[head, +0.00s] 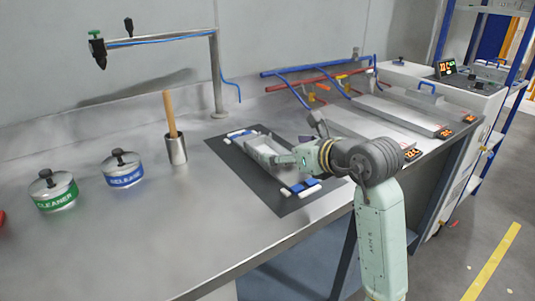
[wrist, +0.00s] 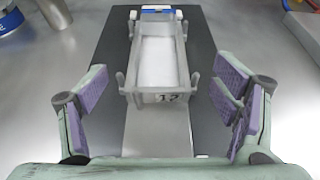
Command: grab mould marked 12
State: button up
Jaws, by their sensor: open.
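The mould marked 12 is a grey metal tray-like box with a pale inside and small posts at its corners. It lies on the dark mat (head: 229,154); in the wrist view the mould (wrist: 158,99) is ahead, its "12" on the near end face. My gripper (wrist: 160,95) is open, with its purple-padded fingers spread wide to the left and right of the mould's near end, apart from it. In the head view my gripper (head: 285,161) is over the mat by the mould (head: 262,147), partly covering it.
A green CLEANER tin (head: 54,191), a blue RELEASE tin (head: 123,170) and a metal cup (head: 176,149) with a wooden handle stand to the left. Blue and white blocks (head: 305,186) lie at the mat's near end. Flat metal plates (head: 410,108) are at the right.

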aim_at(271, 147)
jog(key=p+x, duration=0.2)
jog(key=x, duration=0.4)
jog(key=shift+w+a, duration=0.25)
jog(key=shift+a, duration=0.1)
jog(key=c, duration=1.6)
jog(key=shift+c, duration=0.6)
jog(key=shift+r, duration=0.2)
